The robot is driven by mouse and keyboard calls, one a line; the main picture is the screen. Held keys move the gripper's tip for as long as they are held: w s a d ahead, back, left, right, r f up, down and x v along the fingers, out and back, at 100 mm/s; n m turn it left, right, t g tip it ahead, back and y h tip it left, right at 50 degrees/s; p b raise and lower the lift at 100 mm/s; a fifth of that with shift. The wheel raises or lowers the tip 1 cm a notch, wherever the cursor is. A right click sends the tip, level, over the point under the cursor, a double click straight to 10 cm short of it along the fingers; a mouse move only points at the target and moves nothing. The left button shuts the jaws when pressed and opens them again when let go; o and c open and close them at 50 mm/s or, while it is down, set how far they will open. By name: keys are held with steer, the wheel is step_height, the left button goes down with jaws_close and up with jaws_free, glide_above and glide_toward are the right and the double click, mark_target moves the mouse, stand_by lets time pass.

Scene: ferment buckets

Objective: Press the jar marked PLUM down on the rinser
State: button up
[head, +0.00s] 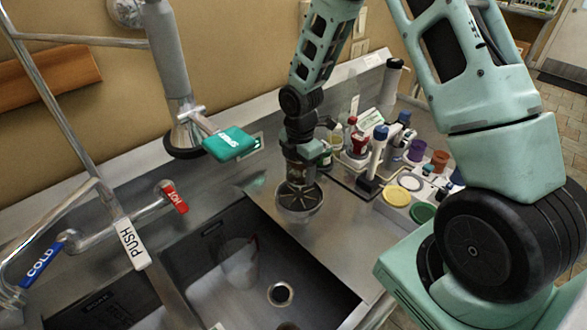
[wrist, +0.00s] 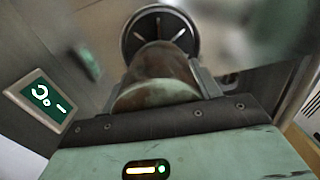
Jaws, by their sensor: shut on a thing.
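My gripper (head: 303,172) is shut on a brownish, glassy jar (wrist: 157,80), which shows between the fingers in the wrist view. No PLUM marking can be read on it. The rinser (head: 299,198) is a round dark disc with spoke-like slots in a metal rim, set at the counter by the sink corner. It also shows in the wrist view (wrist: 132,38), beyond the jar. The jar overlaps the rinser's near part there. I cannot tell whether they touch. In the head view my gripper hides most of the jar.
The sink (head: 205,262) holds a clear container (head: 239,263). The faucet with a teal handle (head: 231,143) and red HOT lever (head: 174,196) stand left. A crowded tray with bottles, a yellow lid (head: 397,196) and a green lid (head: 423,212) are right. A green-faced panel (wrist: 43,100) is close by.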

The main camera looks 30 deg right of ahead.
mark_target(299, 195)
steer(key=shift+f+b, duration=2.4)
steer(key=shift+f, duration=0.5)
steer(key=shift+f+b, duration=0.45)
steer(key=shift+f, duration=0.6)
stand_by(0.4)
step_height(299, 195, up, 8)
steer(key=p, duration=0.7)
stand_by(0.7)
